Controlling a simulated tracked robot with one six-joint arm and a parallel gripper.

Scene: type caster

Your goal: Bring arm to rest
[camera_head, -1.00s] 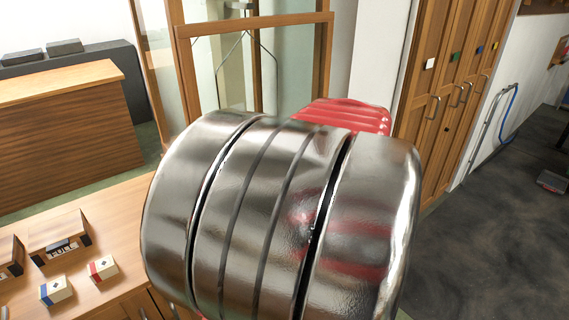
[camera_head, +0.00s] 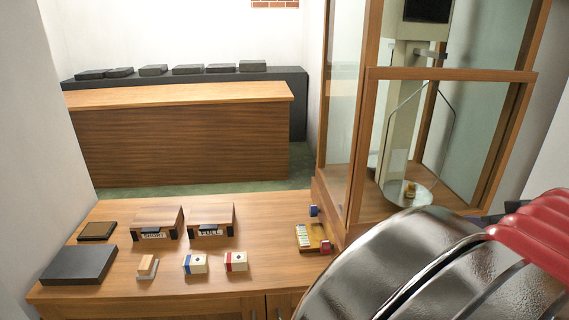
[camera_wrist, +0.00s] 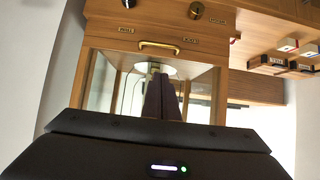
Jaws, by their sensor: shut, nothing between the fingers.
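My arm fills the lower right of the head view, with a shiny metal link (camera_head: 425,270) and a red ribbed part (camera_head: 535,235). My gripper is not visible in the head view. In the wrist view, my gripper (camera_wrist: 162,82) shows as two dark fingers close together, shut and empty. They point toward a glass-sided wooden case whose frame (camera_wrist: 115,42) stands behind them. The dark gripper body (camera_wrist: 160,150) covers the bottom of that view. I cannot tell how far the fingertips are from the case.
The wooden bench (camera_head: 160,285) holds small boxes labelled SHORT (camera_head: 157,222) and FULL (camera_head: 211,219), small blocks (camera_head: 195,264) and a dark slab (camera_head: 78,264). The glass case (camera_head: 348,120) stands close to my arm. A wooden counter (camera_head: 180,140) is behind, beyond green floor.

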